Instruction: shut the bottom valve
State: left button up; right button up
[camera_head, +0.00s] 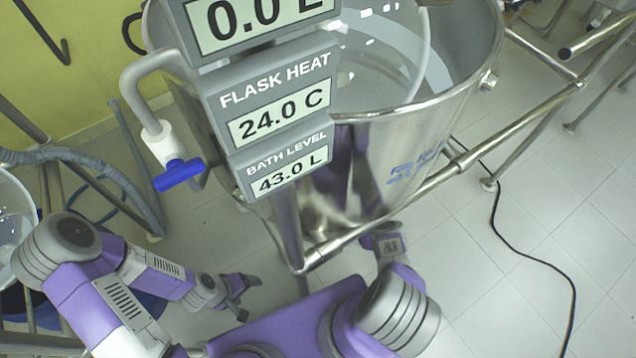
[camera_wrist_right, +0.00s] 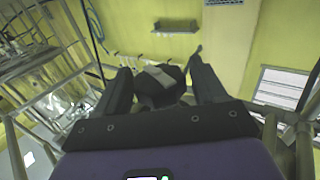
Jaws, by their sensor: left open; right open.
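I cannot make out the bottom valve for certain in either view; the underside of the steel bath is hidden in the head view. In the right wrist view a dark blocky part with a pale grey bar (camera_wrist_right: 158,76) shows between the fingers; I cannot tell whether it is the valve. My right gripper (camera_wrist_right: 160,66) is open around the line of that part, with no visible contact. In the head view its wrist is at the bath's lower front and its fingers are hidden. My left gripper (camera_head: 248,297) is open and empty, low over the floor, left of the bath.
The steel bath (camera_head: 400,150) stands in a tubular frame (camera_head: 440,180). A display panel (camera_head: 270,110) reads 24.0 C flask heat and 43.0 L bath level. A blue-handled tap (camera_head: 180,175) hangs left of it.

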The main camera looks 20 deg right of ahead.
jog(key=c, duration=0.7)
jog(key=shift+d+n+t+y, duration=0.25)
jog(key=shift+n+t+y, duration=0.45)
jog(key=shift+y, duration=0.4)
jog(key=shift+c, duration=0.2)
jog(key=shift+n+y, duration=1)
jog(key=shift+y, duration=0.2)
jog(key=n+y, duration=0.1)
jog(key=y, duration=0.1)
jog(key=n+y, duration=0.2)
jog(key=y, duration=0.1)
jog(key=n+y, duration=0.2)
jog(key=y, duration=0.1)
jog(key=shift+a, duration=0.25)
jog(key=o, duration=0.7)
jog(key=shift+o, duration=0.2)
